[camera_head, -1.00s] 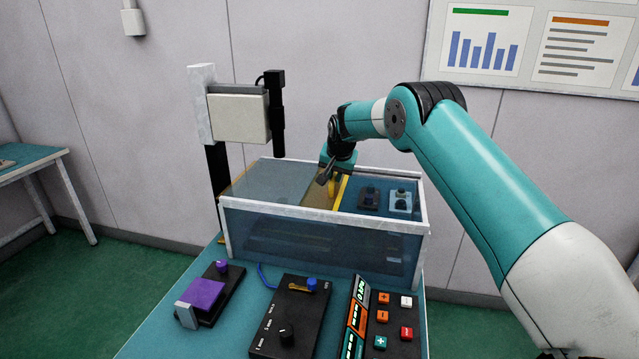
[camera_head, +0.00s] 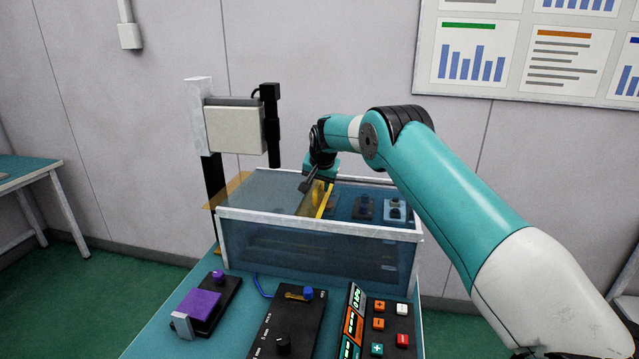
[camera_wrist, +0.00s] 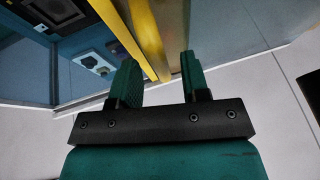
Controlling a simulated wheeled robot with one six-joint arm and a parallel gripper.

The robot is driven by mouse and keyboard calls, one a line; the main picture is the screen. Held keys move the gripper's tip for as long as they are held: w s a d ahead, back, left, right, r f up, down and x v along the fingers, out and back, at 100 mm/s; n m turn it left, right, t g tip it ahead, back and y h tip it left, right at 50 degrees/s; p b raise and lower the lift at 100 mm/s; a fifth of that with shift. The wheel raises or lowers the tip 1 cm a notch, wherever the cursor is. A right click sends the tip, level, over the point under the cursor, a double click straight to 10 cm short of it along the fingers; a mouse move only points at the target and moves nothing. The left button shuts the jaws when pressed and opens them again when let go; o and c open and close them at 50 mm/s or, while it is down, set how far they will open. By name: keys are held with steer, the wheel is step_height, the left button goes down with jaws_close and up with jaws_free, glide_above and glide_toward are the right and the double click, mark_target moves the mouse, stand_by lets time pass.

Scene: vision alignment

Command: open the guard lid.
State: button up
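The guard box (camera_head: 320,228) has clear bluish walls with white rims and stands on the teal bench. Its lid (camera_head: 270,190) is a see-through panel on top with a yellow bar (camera_head: 326,202) at its right edge. A tan strip of the lid (camera_head: 232,186) sticks out past the box's left end. My gripper (camera_head: 308,186) is at the yellow bar. In the wrist view the fingers (camera_wrist: 158,78) are apart, with the yellow bar (camera_wrist: 148,38) between them; firm contact cannot be told. The right part of the box top is uncovered.
Dark and pale blue fixtures (camera_head: 396,208) sit inside the box at right. A post with a pale camera block (camera_head: 236,128) rises behind the left end. A purple-topped device (camera_head: 200,305), a black knob box (camera_head: 287,325) and a button panel (camera_head: 378,325) lie in front.

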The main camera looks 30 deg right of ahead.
steer(key=b+v, duration=0.4)
steer(key=v, duration=1.3)
steer(key=shift+s+r, duration=0.2)
